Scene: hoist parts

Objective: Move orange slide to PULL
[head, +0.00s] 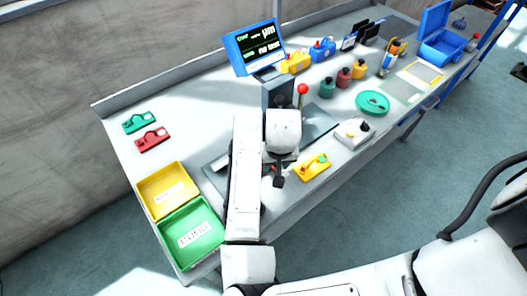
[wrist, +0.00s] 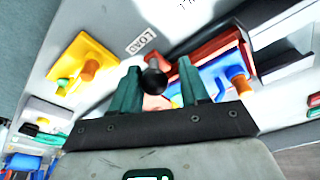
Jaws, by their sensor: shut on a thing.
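My gripper (wrist: 160,66) has two green fingers in the wrist view, with a black ball knob (wrist: 154,82) between them. It is shut on this knob. A pale orange-pink part shows just below the knob between the fingers; I cannot tell whether it is the slide's body. A label reading LOAD (wrist: 141,40) lies just beyond the left finger. A second label at the top edge is cut off and unreadable; no PULL mark can be read. In the head view my gripper (head: 278,178) points down at the bench's front, and my arm hides most of the fixture beneath it.
A yellow plate with pegs (head: 311,168) lies just right of the gripper. A red block (wrist: 213,58) and a blue part with an orange peg (wrist: 222,75) are close to the right finger. Yellow (head: 148,191) and green (head: 167,245) bins stand left. A red-knobbed lever (head: 303,89) rises behind.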

